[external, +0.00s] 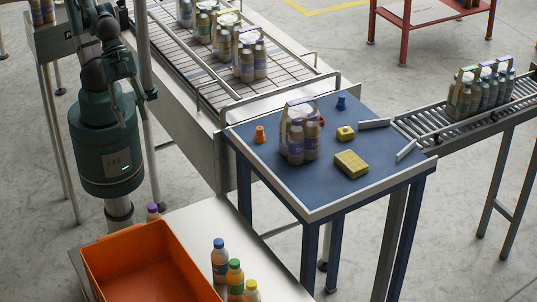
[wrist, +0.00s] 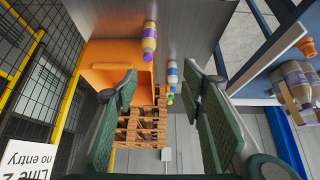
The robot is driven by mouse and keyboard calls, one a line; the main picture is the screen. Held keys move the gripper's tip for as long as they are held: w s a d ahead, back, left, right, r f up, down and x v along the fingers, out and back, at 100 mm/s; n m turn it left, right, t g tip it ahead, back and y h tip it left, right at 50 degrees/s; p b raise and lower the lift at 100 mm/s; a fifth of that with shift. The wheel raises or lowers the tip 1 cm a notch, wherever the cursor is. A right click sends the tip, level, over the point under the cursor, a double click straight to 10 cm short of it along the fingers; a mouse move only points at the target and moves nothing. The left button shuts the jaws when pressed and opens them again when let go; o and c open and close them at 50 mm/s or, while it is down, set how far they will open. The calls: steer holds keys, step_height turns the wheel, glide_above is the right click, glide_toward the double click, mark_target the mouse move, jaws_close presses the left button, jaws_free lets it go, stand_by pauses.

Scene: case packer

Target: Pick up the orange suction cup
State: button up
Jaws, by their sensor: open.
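The orange suction cup (external: 260,134) stands on the left part of the blue-topped table (external: 275,168) in the external view. It also shows at the right edge of the wrist view (wrist: 307,46), partly cut off. My gripper (wrist: 162,88) is open, with its two green fingers wide apart and nothing between them. It is well away from the cup, which lies off to the right of the fingers in the wrist view. In the external view my arm is at the left, apart from the table.
Beside the cup stand a bottle pack (external: 296,140), a blue cup (external: 341,102), a yellow block (external: 345,133) and a yellow sponge-like block (external: 351,164). Conveyors (external: 205,75) (external: 470,110) adjoin the table. An orange bin (external: 150,262) and loose bottles (external: 235,278) occupy the front bench.

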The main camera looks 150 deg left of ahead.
steer(key=shift+c, duration=0.3)
steer(key=shift+c, duration=1.2)
steer(key=shift+a, duration=0.15)
steer(key=m+g+b, duration=0.1)
steer(key=m+g, duration=0.6)
steer(key=m, duration=1)
glide_above(258, 128)
steer(key=f, duration=0.8)
steer(key=shift+w+d, duration=0.2)
steer(key=shift+d, duration=0.1)
steer(key=shift+s+a+f+m, duration=0.1)
steer(key=shift+a+m, duration=0.15)
steer(key=shift+m, duration=0.15)
